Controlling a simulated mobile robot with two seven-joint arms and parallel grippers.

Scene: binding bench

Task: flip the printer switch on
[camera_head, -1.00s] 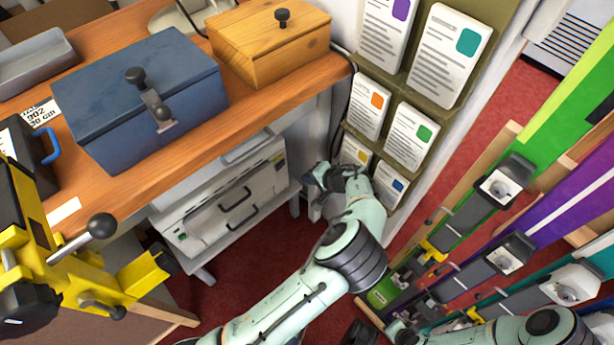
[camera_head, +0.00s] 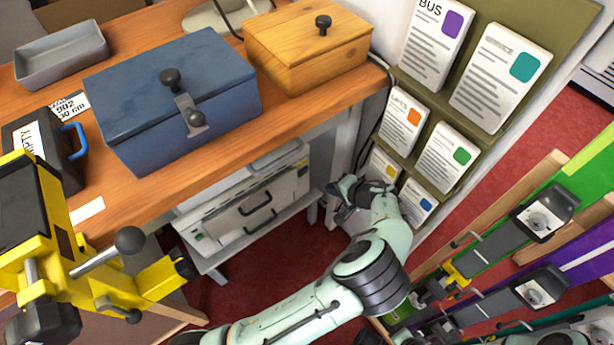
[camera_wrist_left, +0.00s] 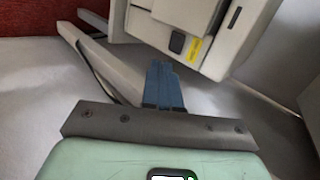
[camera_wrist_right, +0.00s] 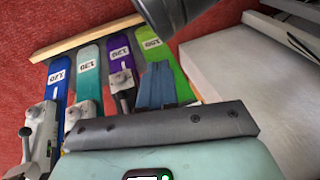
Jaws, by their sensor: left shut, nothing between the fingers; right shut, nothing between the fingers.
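The printer (camera_head: 250,205) is a pale grey box with dark handles, on a low shelf under the wooden bench. In the left wrist view its side (camera_wrist_left: 217,50) carries a small dark switch (camera_wrist_left: 177,42) beside a yellow label. I cannot tell which way the switch is set. My left gripper (camera_head: 338,190) is beside the printer's right end. Its blue fingers (camera_wrist_left: 162,68) are shut and empty, pointing toward the printer's lower edge just below the switch; contact is unclear. My right gripper (camera_wrist_right: 157,75) is shut and empty, over the floor near the coloured strips.
A blue box (camera_head: 170,105) and a wooden box (camera_head: 308,45) stand on the bench (camera_head: 225,140). A card rack (camera_head: 455,95) is on the wall at right. Yellow equipment (camera_head: 80,265) stands at front left. Coloured strips with clamps (camera_head: 540,215) are at right.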

